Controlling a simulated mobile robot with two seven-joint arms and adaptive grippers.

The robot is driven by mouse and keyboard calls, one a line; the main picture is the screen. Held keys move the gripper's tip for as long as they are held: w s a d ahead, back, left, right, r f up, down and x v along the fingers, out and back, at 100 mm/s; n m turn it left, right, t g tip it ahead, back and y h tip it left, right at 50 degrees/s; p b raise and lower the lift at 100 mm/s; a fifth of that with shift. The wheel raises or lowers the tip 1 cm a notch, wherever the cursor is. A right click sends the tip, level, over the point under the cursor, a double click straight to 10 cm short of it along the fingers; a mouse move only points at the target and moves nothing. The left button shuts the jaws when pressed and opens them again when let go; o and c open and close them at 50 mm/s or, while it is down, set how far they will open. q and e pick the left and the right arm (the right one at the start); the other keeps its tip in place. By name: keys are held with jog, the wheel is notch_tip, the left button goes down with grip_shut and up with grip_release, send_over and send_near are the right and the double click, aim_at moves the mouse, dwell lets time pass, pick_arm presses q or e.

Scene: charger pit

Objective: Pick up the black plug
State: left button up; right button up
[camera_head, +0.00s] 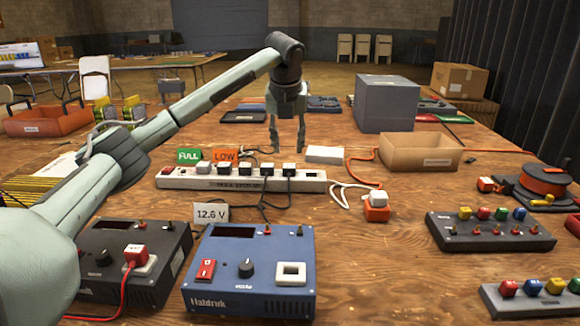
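A white power strip (310,186) lies across the middle of the wooden table. Several black plugs stand in it in a row, including one toward its right end (289,169) and one nearer its left (223,168). Dark cords run from the right-hand plugs toward the front. A whitish plug (203,167) sits left of them, beside a red switch. My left gripper (287,150) points down above and behind the strip's right part. Its two fingers are apart, with nothing visible between them. It appears apart from the plugs. My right gripper is out of view.
A blue charger box (250,285) and a black one (120,240) stand in front. A white-and-orange plug (376,205) is right of the strip. A cardboard tray (420,152) and grey box (387,103) stand behind right. The table's front middle right is clear.

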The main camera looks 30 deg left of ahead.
aim_at(289, 166)
pick_arm(q)
jog(key=x, duration=0.7)
jog(key=shift+p, duration=0.35)
jog(key=shift+w+f, duration=0.1)
jog(key=shift+f, duration=0.1)
jog(key=c, duration=0.4)
grip_shut()
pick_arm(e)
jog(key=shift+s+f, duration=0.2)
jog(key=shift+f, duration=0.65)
